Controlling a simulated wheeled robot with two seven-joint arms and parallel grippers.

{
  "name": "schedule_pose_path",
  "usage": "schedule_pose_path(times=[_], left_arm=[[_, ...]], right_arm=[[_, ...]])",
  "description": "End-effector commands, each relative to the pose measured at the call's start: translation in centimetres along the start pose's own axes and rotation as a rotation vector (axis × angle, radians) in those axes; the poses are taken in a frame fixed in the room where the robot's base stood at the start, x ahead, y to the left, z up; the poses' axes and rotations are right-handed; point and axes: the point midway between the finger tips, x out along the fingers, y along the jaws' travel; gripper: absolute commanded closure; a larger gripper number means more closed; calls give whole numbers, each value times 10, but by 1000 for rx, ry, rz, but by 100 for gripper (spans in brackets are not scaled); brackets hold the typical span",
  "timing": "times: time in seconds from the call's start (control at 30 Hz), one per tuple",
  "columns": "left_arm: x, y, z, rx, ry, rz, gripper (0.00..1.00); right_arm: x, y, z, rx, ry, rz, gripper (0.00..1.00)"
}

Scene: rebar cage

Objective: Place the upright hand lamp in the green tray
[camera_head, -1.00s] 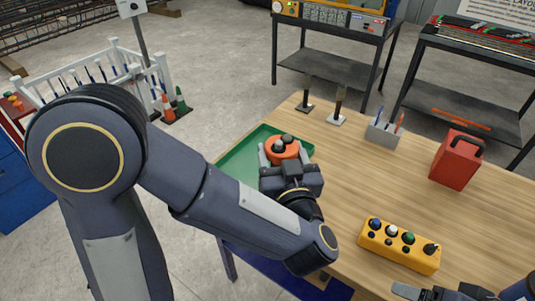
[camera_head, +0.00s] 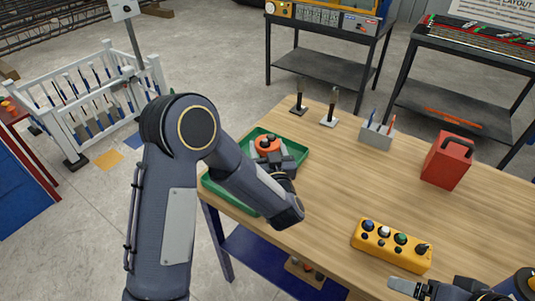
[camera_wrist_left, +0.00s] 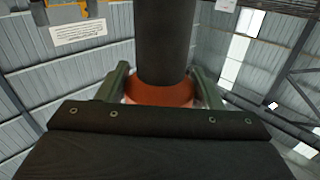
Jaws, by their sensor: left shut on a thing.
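The hand lamp shows as an orange top with dark parts (camera_head: 267,143) in the head view. It stands roughly upright over the far part of the green tray (camera_head: 227,195). My left gripper (camera_head: 268,155) is shut on it. In the left wrist view, the lamp's dark cylinder and orange-red collar (camera_wrist_left: 160,92) sit between the two fingers (camera_wrist_left: 160,85). My arm hides the middle of the tray and the lamp's lower end, so I cannot tell whether it touches the tray. My right gripper (camera_head: 408,288) is at the bottom right, with its jaw gap unclear.
On the wooden table (camera_head: 330,180) stand a yellow button box (camera_head: 391,245), a red box with a handle (camera_head: 447,160), a grey pen holder (camera_head: 377,134) and two dark upright tools on bases (camera_head: 330,110). The table's middle is clear.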

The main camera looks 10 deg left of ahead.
Motion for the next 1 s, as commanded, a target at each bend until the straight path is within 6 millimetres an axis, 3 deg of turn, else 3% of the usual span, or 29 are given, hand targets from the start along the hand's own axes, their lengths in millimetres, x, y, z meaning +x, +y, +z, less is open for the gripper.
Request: schedule_pose_path(times=[0.17,0.57,0.6,0.77,1.0], left_arm=[[-2,2,23,2,-3,1,81],[-2,2,28,0,0,1,81],[-2,2,28,1,-2,1,37],[-2,2,28,1,-3,1,18],[-2,2,27,1,-3,1,18]], right_arm=[[-1,0,0,0,0,0,15],[4,2,2,0,0,0,15],[3,1,2,0,0,0,15],[2,1,1,0,0,0,15],[2,1,1,0,0,0,15]])
